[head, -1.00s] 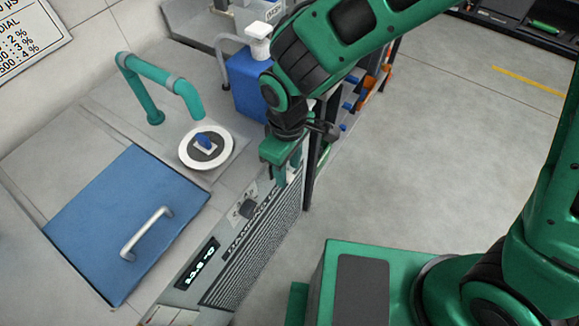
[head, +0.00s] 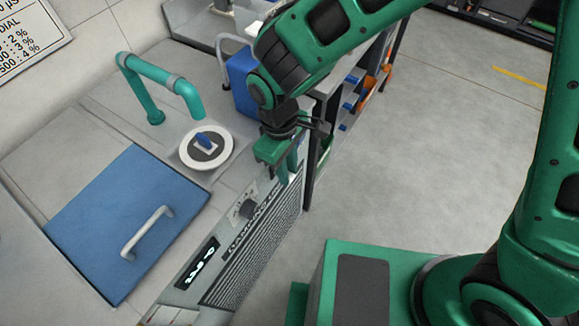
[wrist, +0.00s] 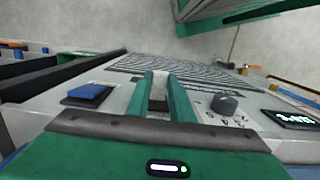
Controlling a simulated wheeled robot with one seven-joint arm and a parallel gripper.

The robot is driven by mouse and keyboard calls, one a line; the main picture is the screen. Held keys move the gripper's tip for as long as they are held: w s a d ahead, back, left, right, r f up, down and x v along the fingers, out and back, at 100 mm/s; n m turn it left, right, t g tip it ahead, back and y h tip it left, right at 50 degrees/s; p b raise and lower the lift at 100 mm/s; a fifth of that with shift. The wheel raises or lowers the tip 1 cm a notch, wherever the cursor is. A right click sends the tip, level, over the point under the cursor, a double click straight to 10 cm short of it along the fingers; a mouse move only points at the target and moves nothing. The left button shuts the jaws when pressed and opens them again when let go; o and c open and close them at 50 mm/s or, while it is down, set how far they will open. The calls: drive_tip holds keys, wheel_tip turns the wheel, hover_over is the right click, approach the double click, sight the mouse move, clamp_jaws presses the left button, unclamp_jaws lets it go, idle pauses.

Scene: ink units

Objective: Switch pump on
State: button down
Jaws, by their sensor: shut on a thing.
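My gripper (head: 283,172) reaches down at the upright front panel (head: 224,211) of the grey bench unit. In the wrist view, its two green fingers (wrist: 163,92) are close together on a small greyish part, mostly hidden between them. I cannot tell whether this part is the pump switch. A blue rocker-like piece (wrist: 88,92) on a dark base lies left of the fingers. A dark round knob (wrist: 225,104) with marks around it is right of them; it also shows in the head view (head: 247,209). A lit display (head: 197,264) sits beyond the knob.
A blue lid (head: 125,220) with a pale handle, a teal pipe (head: 158,78) and a white disc (head: 188,160) with a blue piece are on top. A blue bottle (head: 240,85) stands behind my arm. Open floor (head: 440,150) lies right.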

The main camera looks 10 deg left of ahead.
drive_tip(key=shift+w+a+r+g+h, duration=0.2)
drive_tip(key=shift+r+g+h, duration=0.1)
drive_tip(key=shift+h, duration=0.5)
drive_tip(key=c, duration=1.6)
unclamp_jaws()
drive_tip(key=shift+o, duration=0.2)
drive_tip(key=shift+r, duration=0.1)
drive_tip(key=shift+r, duration=0.3)
drive_tip(key=r, duration=0.3)
drive_tip(key=shift+s+a+r, duration=0.2)
drive_tip(key=shift+s+r, duration=0.2)
drive_tip(key=s+a+r, duration=0.1)
drive_tip(key=s+r, duration=0.1)
drive_tip(key=s, duration=0.1)
drive_tip(key=s+a+r, duration=0.2)
drive_tip(key=s, duration=0.1)
drive_tip(key=s+a+r, duration=0.1)
drive_tip(key=s+r, duration=0.1)
drive_tip(key=s, duration=0.1)
drive_tip(key=shift+s+a+r, duration=0.15)
drive_tip(key=shift+s+a, duration=0.15)
drive_tip(key=shift+a, duration=0.1)
